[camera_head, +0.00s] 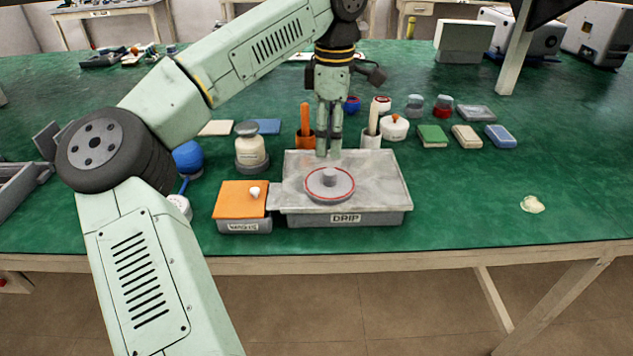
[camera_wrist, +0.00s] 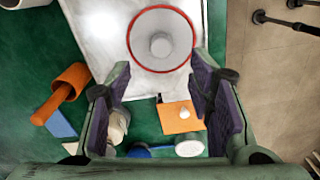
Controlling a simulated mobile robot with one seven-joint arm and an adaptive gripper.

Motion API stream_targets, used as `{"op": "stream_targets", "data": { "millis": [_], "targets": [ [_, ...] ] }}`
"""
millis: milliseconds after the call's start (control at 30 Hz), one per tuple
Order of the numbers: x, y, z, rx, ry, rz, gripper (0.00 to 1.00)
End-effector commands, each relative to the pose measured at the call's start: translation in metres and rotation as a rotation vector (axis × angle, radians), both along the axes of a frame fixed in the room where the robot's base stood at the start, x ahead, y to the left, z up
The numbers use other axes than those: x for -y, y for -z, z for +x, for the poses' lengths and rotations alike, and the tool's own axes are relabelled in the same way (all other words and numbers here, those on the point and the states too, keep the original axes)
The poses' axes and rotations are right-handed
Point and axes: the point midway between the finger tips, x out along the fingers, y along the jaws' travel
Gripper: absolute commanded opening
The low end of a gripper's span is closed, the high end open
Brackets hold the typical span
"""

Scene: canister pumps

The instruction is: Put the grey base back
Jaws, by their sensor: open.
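The round grey base (camera_head: 330,182), with a short upright peg in its middle, lies on the drip tray (camera_head: 390,180). A red ring surrounds it. The base also shows at the top of the wrist view (camera_wrist: 161,45), inside the red ring. My gripper (camera_head: 329,154) points down over the back part of the tray, behind the base in the head view. In the wrist view my gripper (camera_wrist: 162,105) has its fingers wide apart, with nothing between them, and the base lies beyond the tips. I cannot tell the exact height of the tips above the tray.
Left of the tray stand an orange-topped waste box (camera_head: 240,200) and a jar with a grey lid (camera_head: 251,150). Behind the tray are an orange pot (camera_head: 305,139) and a white pot (camera_head: 371,141). A pale spill (camera_head: 532,204) lies on the right; the bench around it is clear.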

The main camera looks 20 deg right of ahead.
Motion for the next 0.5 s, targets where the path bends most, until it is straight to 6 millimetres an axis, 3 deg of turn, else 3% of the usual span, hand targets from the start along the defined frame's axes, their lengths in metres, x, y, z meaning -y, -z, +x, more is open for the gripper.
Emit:
{"op": "stream_targets", "data": {
  "millis": [100,367,500],
  "targets": [
    [0.000,0.019,-0.001,-0.004,0.000,-0.003,0.48],
    [-0.001,0.040,-0.001,-0.004,0.001,-0.005,0.48],
    [-0.004,0.061,-0.001,-0.006,0.000,-0.006,0.48]
  ]
}}
